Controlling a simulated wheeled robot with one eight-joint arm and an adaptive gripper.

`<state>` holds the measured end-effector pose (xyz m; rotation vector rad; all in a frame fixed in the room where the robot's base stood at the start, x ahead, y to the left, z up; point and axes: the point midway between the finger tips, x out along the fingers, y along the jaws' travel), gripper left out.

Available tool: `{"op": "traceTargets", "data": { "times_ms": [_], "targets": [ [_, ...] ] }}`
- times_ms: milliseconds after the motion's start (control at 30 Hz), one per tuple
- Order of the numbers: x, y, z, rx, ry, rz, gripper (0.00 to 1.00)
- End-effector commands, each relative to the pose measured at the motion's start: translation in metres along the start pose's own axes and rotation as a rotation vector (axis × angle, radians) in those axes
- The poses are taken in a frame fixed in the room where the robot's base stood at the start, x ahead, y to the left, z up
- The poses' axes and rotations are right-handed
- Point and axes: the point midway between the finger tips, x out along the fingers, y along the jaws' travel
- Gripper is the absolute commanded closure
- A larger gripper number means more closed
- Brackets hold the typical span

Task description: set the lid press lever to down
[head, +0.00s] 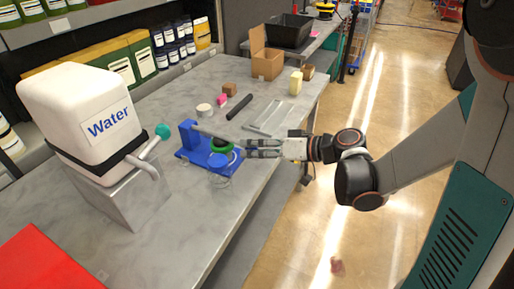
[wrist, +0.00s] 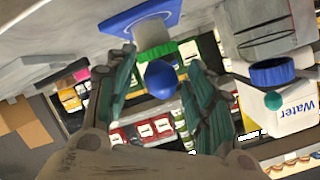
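The blue lid press (head: 188,136) stands on the grey workbench, with a grey bar-like lever (head: 212,135) running from its upright toward my gripper (head: 249,148). A green ring (head: 222,147) sits under the bar. In the wrist view, a round blue knob (wrist: 160,79) lies between the fingers of my gripper (wrist: 162,62), in front of the green ring (wrist: 157,52) and blue base plate (wrist: 140,20). The fingers are apart, with gaps visible beside the knob. My gripper hides the lever's end in the head view.
The white water tank (head: 78,105) with a teal tap knob (head: 162,131) stands left of the press. A blue round part (head: 221,160) is close in front. A black rod (head: 239,107), white cup (head: 205,110) and metal plate (head: 268,118) lie behind.

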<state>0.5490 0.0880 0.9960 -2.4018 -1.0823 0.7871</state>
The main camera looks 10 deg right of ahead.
Motion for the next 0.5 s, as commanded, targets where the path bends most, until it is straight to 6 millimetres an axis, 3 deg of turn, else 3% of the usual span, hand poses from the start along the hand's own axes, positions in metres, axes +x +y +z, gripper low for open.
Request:
{"op": "traceTargets", "data": {
  "times_ms": [267, 500],
  "targets": [
    [-0.011, 0.000, -0.001, 0.001, 0.002, 0.002, 0.51],
    [-0.056, 0.001, -0.001, 0.002, 0.003, 0.004, 0.51]
  ]
}}
